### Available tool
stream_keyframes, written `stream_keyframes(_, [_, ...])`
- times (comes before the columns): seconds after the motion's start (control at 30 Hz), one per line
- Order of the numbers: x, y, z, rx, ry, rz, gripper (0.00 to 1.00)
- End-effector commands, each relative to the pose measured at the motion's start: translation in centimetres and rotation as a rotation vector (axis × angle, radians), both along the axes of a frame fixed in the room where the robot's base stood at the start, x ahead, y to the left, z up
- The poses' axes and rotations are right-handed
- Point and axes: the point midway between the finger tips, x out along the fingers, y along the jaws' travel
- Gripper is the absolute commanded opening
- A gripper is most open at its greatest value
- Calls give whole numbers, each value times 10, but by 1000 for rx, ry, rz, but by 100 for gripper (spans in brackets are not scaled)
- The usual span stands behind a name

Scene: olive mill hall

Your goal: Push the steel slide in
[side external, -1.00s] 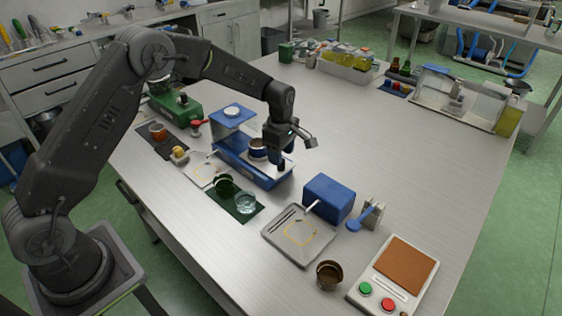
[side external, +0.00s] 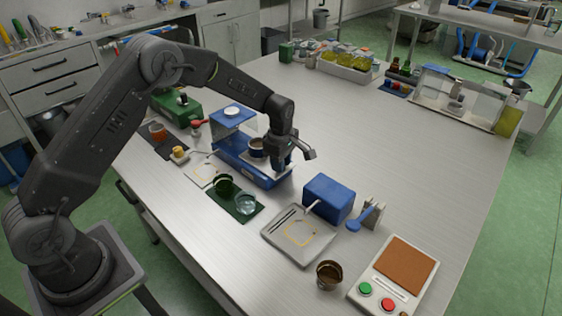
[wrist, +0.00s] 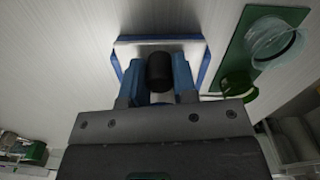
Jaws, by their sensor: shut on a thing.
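The blue device (side external: 226,154) has a long blue base and a raised block with a white round top. The steel slide shows in the wrist view as a bright flat plate (wrist: 133,50) between blue rails. Its upright black knob (wrist: 160,68) stands between my fingers. My gripper (wrist: 158,80) is shut on this knob, one blue-lit finger at each side. In the side view my gripper (side external: 280,163) is low over the device's right end and hides the knob and much of the slide. A dark cup (side external: 257,147) stands on the device just left of my gripper.
A green mat (side external: 240,212) with a green cup and a clear glass lies in front of the device. A blue box (side external: 328,197) and a grey tray (side external: 273,238) are to the right. Bare table lies behind the device.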

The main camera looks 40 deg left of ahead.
Motion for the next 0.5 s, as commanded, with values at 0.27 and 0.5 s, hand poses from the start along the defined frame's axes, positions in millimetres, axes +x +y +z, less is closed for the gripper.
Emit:
stream_keyframes(0.27, [0,0,0,0,0,0,0])
stream_keyframes(0.5, [0,14,0,0,-1,4,0])
